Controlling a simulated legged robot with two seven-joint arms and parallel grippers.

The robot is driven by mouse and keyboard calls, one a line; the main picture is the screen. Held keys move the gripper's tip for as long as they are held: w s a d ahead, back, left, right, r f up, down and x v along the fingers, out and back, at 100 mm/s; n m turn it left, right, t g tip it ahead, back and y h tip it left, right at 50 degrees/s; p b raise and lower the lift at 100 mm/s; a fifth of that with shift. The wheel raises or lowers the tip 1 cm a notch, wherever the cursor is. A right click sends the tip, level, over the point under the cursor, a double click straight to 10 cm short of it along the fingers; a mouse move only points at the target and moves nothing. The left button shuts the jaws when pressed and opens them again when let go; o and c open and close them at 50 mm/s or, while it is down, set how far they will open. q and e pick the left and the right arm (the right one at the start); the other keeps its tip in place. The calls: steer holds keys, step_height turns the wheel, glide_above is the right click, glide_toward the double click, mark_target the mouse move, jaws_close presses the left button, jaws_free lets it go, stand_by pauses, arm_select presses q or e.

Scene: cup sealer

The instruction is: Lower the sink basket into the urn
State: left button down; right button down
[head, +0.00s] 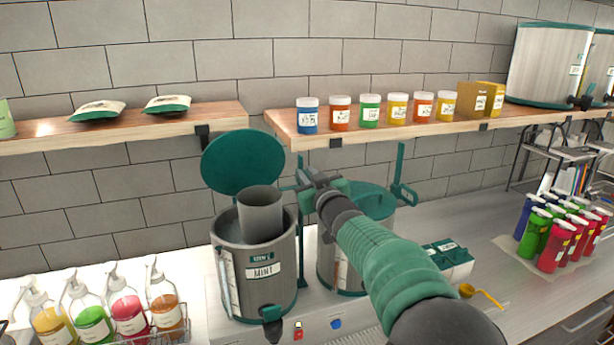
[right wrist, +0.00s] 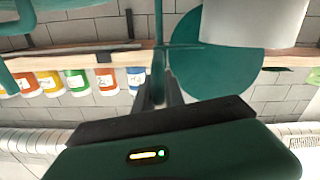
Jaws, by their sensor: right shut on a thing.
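The sink basket (head: 262,215) is a grey cylinder, upright in the open mouth of the left urn (head: 262,290), with its upper part above the rim. The urn is grey and green with a MINT label, and its round green lid (head: 242,160) stands open behind. My right gripper (head: 304,184) is right of the basket, above the rim, shut on what looks like the basket's thin green handle. In the right wrist view the fingers (right wrist: 160,90) close on a green part beside the pale basket wall (right wrist: 250,22). The basket's lower end is hidden inside the urn. My left gripper is out of view.
A second urn (head: 335,262) stands to the right, partly behind my right arm, its lid down. Syrup bottles (head: 90,320) stand at the lower left. A wooden shelf (head: 350,129) with jars runs behind. Coloured bottles (head: 560,235) stand at the right.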

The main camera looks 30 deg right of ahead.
step_height(320, 180, down, 10)
steer(key=b, duration=0.7)
steer(key=shift+b, duration=0.4)
steer(key=c, duration=1.6)
jaws_free()
steer(key=shift+c, duration=0.2)
steer(key=shift+o, duration=0.9)
steer(key=shift+d, duration=0.1)
steer(key=shift+r, duration=0.1)
steer(key=b+v, duration=0.4)
steer(key=v, duration=1.2)
steer(key=shift+s+b, duration=0.3)
steer(key=shift+s, duration=0.05)
